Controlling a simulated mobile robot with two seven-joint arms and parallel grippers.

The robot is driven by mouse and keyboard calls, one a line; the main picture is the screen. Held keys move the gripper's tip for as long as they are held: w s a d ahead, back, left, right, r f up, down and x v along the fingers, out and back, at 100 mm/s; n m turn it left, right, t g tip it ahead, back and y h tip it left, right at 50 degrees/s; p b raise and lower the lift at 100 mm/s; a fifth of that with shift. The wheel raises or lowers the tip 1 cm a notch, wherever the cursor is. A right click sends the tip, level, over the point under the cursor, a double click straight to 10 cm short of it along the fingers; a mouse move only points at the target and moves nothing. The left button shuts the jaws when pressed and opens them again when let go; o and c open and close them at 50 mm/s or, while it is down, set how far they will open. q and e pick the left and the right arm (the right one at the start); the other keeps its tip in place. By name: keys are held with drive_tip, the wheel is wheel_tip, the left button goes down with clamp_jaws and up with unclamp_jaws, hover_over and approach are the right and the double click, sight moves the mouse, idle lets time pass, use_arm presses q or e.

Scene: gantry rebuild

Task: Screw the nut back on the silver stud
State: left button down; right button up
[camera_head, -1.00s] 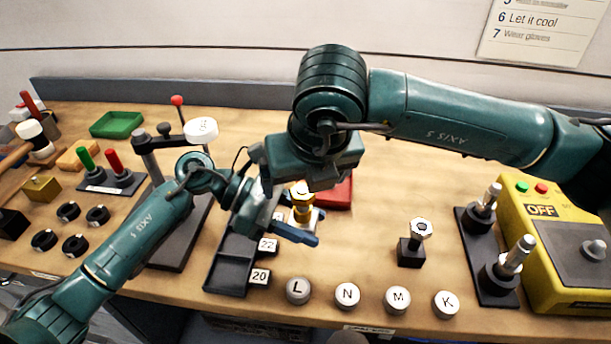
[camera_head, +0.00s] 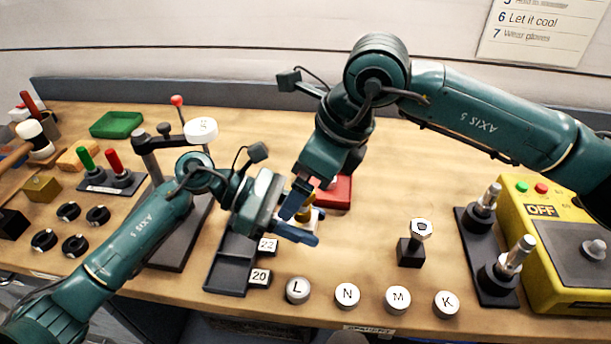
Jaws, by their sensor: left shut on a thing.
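My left gripper (camera_head: 288,228) comes in from the left, low over the bench, shut on a small piece with a gold upper part (camera_head: 308,197) and a pale lower part. My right gripper (camera_head: 296,199) points down and left, right beside that piece, and its blue fingers hide much of it. I cannot tell whether the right fingers are apart or touching the piece. A silver hex nut (camera_head: 421,229) sits on a small black block (camera_head: 410,252) right of centre. Two silver posts, one at the back (camera_head: 487,197) and one in front (camera_head: 515,254), stand on a black plate at the right.
A yellow control box (camera_head: 553,250) reading OFF stands at the far right. Lettered round knobs (camera_head: 347,296) line the front edge. A black tray (camera_head: 230,277) and a red block (camera_head: 338,193) lie near the grippers. The bench between the red block and the black plate is mostly clear.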

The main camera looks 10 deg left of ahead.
drive_tip(key=n+g, duration=0.1)
drive_tip(key=n, duration=0.2)
drive_tip(key=shift+n+g, duration=0.3)
drive_tip(key=n+g, duration=0.1)
drive_tip(key=n, duration=0.2)
drive_tip(key=shift+a+n+g, duration=0.1)
drive_tip(key=shift+n+g, duration=0.2)
drive_tip(key=shift+n, duration=0.1)
drive_tip(key=n+g+h, duration=0.1)
drive_tip(key=n, duration=0.2)
drive_tip(key=n+h, duration=0.1)
drive_tip(key=n, duration=0.2)
drive_tip(key=shift+g, duration=0.4)
drive_tip(key=shift+c, duration=0.5)
drive_tip(key=c, duration=1.6)
drive_tip(key=o, duration=1.7)
drive_tip(key=shift+r, duration=4.05)
